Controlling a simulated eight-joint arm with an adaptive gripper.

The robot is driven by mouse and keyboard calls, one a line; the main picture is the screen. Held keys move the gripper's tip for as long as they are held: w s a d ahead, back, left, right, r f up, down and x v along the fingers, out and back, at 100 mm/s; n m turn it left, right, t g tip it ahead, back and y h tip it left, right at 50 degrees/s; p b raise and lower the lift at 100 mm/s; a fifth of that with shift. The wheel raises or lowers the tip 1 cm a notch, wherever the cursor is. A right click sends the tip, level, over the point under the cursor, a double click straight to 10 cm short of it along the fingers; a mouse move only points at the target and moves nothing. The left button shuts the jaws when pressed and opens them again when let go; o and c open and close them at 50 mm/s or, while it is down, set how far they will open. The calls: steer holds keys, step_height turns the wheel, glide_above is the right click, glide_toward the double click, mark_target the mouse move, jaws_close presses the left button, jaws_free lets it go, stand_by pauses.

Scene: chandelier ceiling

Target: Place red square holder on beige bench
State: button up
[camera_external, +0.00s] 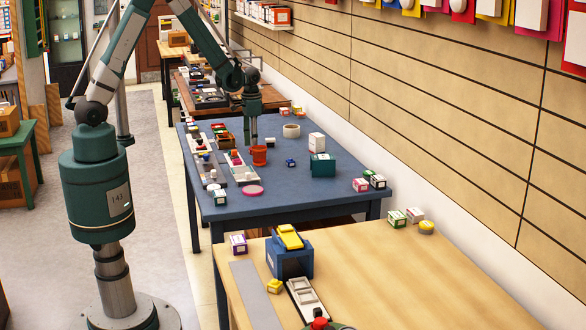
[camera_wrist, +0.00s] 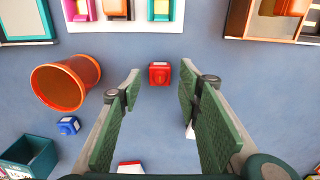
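A small red square block-like holder (camera_wrist: 159,73) lies on the blue table in the wrist view, just beyond and between my fingertips. It is not clearly visible in the external view, where my gripper and an orange-red cup (camera_external: 259,156) crowd that spot. My gripper (camera_external: 253,139) points down over the blue table. Its two green fingers are apart with nothing between them, and it is open. The beige bench (camera_external: 400,280) is the light wooden surface in the foreground of the external view.
The orange-red cup (camera_wrist: 70,82) lies left of the holder in the wrist view, with a small blue cube (camera_wrist: 67,125) near it. Trays line the left side of the blue table (camera_external: 290,195).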

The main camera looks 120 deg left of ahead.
step_height(320, 180, up, 10)
steer(key=p, duration=0.1)
steer(key=shift+r, duration=0.2)
stand_by(0.3)
stand_by(0.8)
steer(key=w+d+r+m+t+y, duration=0.1)
steer(key=w+d+r, duration=0.4)
steer(key=d, duration=0.5)
steer(key=w+d+r+m+t, duration=0.1)
steer(key=w+d+r+m, duration=0.15)
steer(key=d+r, duration=0.6)
steer(key=w+d+r+m+t+y, duration=0.1)
steer(key=w+d+r, duration=0.3)
steer(key=d, duration=0.8)
steer(key=s+d+r+m+t, duration=0.1)
steer(key=s+d, duration=0.1)
steer(key=d, duration=0.8)
steer(key=s+d+r+m+t+h, duration=0.1)
steer(key=s+d+m, duration=0.1)
steer(key=d, duration=0.7)
steer(key=s+d+r+m+t+h, duration=0.1)
steer(key=s+d+t, duration=0.1)
steer(key=d, duration=0.8)
steer(key=shift+s+d+r, duration=0.25)
steer(key=shift+s+d, duration=0.05)
steer(key=shift+s, duration=0.35)
steer(key=shift+m, duration=0.25)
